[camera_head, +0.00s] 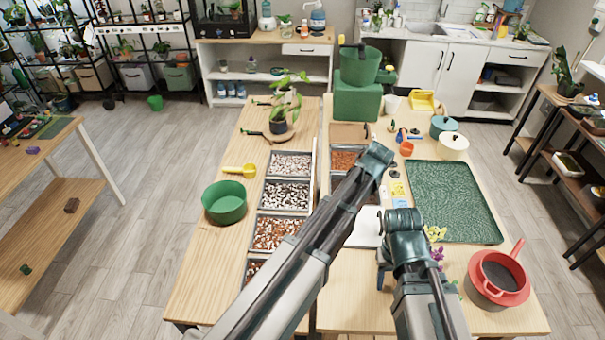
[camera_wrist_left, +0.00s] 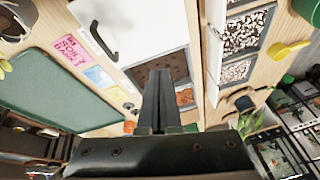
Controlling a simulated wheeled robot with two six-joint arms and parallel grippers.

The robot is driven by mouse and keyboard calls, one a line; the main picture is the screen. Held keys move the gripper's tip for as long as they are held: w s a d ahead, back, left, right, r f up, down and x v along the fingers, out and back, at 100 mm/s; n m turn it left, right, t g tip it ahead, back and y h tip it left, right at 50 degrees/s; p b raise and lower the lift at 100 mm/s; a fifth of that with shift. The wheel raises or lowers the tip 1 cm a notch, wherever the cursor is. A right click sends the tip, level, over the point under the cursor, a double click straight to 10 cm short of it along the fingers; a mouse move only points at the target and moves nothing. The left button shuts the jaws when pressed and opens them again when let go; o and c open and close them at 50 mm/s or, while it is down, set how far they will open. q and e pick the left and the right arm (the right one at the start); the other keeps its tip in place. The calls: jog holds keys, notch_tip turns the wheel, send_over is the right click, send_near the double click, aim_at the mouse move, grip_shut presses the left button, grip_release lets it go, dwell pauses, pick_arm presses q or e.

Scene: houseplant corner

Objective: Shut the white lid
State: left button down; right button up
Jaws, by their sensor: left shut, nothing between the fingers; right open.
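The white lid (camera_wrist_left: 150,25) shows in the left wrist view as a flat white panel with a black handle (camera_wrist_left: 105,42). Beside its edge, part of a compartment with dark brown contents (camera_wrist_left: 140,76) is uncovered. In the head view the lid (camera_head: 363,232) is a white patch between my arms, largely hidden by them. My left gripper (camera_wrist_left: 161,78) is shut and empty, its fingers pointing over the uncovered compartment; I cannot tell its height above it. My right gripper (camera_head: 384,279) is open and partly hidden beneath its wrist, near the lid's front right side.
A green textured tray (camera_head: 450,200) lies to the right, with a red pot (camera_head: 499,275) in front of it. Trays of pebbles (camera_head: 286,194) and a green bowl (camera_head: 225,202) are on the left. A green box (camera_head: 357,103) stands at the back. Small notes (camera_wrist_left: 72,45) lie near the lid.

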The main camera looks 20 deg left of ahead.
pick_arm(q)
jog(key=s+a+r+t+h, duration=0.1)
jog(key=s+a+h, duration=0.1)
jog(key=a, duration=0.5)
jog(key=s+a+r+n+t+h, duration=0.1)
jog(key=a+h, duration=0.3)
jog(key=a, duration=0.4)
jog(key=shift+s+a+r+b, duration=0.15)
jog(key=shift+s+r+b, duration=0.25)
jog(key=shift+s, duration=0.4)
pick_arm(e)
jog(key=shift+d, duration=0.15)
pick_arm(q)
jog(key=shift+f, duration=0.15)
pick_arm(e)
jog(key=shift+f, duration=0.15)
